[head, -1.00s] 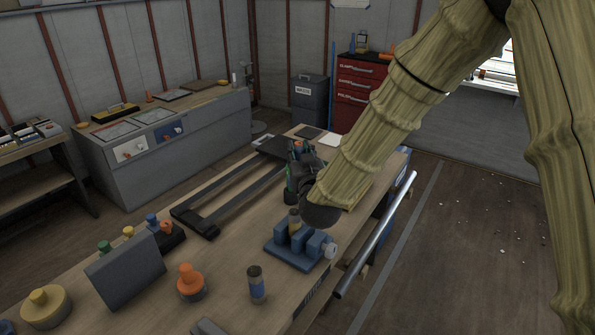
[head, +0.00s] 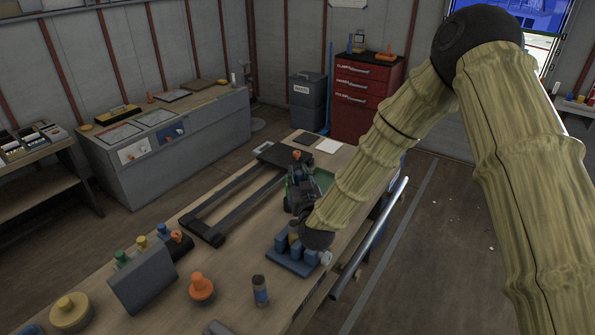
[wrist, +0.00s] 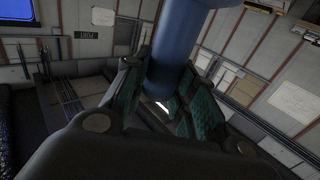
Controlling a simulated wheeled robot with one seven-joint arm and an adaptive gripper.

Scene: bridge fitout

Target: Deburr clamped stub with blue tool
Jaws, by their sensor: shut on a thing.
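My gripper (head: 299,190) is over the bench, just beyond the blue clamp block (head: 293,262) in the head view. In the wrist view its green-padded fingers (wrist: 165,100) are shut on a thick blue cylinder, the blue tool (wrist: 182,45). The tool's working end is not clear in either view. A short tan-grey stub (head: 293,229) stands up at the blue clamp, beside my dark wrist joint. My wrist hides part of the clamp's right side. I cannot tell whether the tool touches the stub; they look apart.
A steel pipe (head: 370,236) runs along the bench's right edge. A black rail frame (head: 225,205) lies to the left.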

